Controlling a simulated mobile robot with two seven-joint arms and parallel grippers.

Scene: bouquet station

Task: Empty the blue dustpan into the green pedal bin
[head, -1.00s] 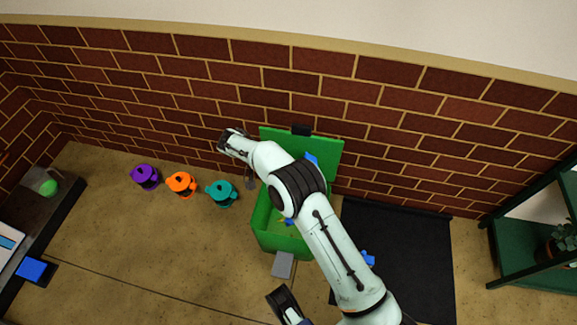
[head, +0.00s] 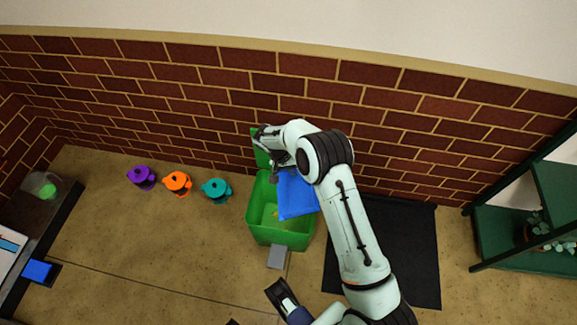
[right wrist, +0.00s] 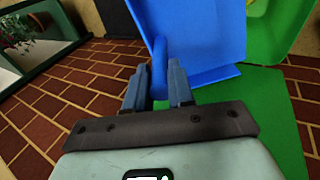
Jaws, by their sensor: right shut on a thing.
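The blue dustpan (head: 297,195) hangs steeply tilted over the right part of the open green pedal bin (head: 265,230). My right gripper (right wrist: 158,88) is shut on the dustpan's handle, and the pan (right wrist: 205,35) shows beyond the fingers in the right wrist view. I see no debris on the visible face of the pan. Small yellowish bits (head: 273,213) show inside the bin. The bin's lid (head: 258,150) stands up against the wall side, partly hidden by my right arm. The grey pedal (head: 277,257) is at the bin's front.
A green shelf (head: 505,235) with a plant is at far right. Brick wall runs behind.

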